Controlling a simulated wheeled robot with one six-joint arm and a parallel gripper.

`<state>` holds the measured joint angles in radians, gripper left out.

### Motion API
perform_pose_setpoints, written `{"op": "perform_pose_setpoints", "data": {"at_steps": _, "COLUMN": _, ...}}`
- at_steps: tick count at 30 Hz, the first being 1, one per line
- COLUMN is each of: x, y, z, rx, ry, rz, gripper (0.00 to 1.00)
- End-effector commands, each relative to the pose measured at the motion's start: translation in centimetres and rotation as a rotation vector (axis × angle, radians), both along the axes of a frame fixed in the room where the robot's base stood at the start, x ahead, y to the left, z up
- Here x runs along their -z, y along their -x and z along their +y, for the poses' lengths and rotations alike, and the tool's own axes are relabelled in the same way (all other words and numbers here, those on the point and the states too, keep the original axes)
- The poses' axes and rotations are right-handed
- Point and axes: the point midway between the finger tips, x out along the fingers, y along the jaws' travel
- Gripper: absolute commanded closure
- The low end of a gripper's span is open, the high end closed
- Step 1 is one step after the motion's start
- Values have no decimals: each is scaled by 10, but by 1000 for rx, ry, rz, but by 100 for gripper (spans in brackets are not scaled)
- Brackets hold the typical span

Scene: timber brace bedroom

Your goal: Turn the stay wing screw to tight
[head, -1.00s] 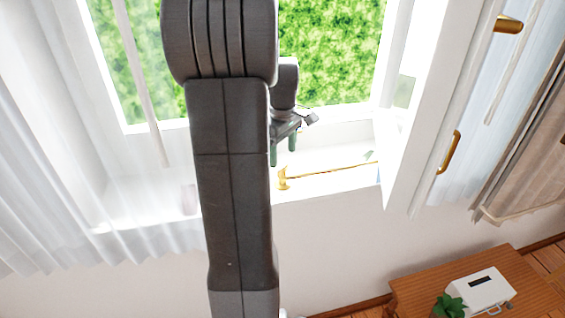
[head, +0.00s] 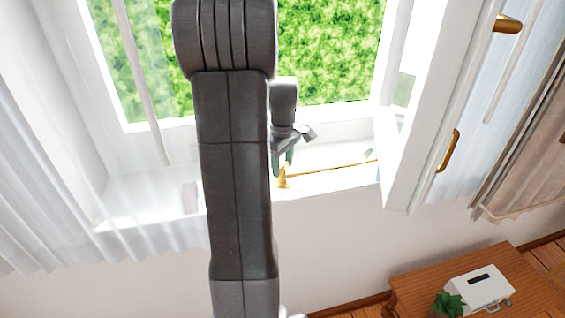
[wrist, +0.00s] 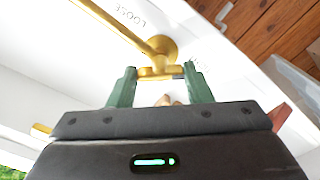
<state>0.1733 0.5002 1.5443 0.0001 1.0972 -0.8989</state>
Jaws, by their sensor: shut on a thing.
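The brass wing screw (wrist: 158,72) sits at the end of the brass stay rod (wrist: 115,25) on the white sill. The word LOOSE (wrist: 131,14) is printed beside the rod, and other lettering near the screw is partly hidden. My gripper (wrist: 160,78) has its green fingers on either side of the wing screw, shut on it. In the head view the brass screw (head: 282,182) stands at the sill's front edge under my gripper (head: 284,164), and the stay (head: 335,167) runs right from it.
The open window sash (head: 405,130) with a brass handle (head: 448,151) stands at the right. Sheer curtains (head: 50,170) hang at the left. A wooden table (head: 420,292) with a white box (head: 480,288) and a plant (head: 448,304) is below right.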

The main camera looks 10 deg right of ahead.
Motion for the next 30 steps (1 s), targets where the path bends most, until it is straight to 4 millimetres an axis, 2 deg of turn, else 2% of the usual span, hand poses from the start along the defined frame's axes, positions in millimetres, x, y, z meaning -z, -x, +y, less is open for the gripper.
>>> {"op": "perform_pose_setpoints", "data": {"at_steps": 8, "x": 0, "y": 0, "z": 0, "rx": 62, "ry": 1, "rz": -1, "gripper": 77}}
{"op": "perform_pose_setpoints", "data": {"at_steps": 21, "x": -1, "y": 0, "z": 0, "rx": 351, "ry": 1, "rz": -1, "gripper": 77}}
{"op": "perform_pose_setpoints", "data": {"at_steps": 30, "x": -1, "y": 0, "z": 0, "rx": 490, "ry": 1, "rz": -1, "gripper": 77}}
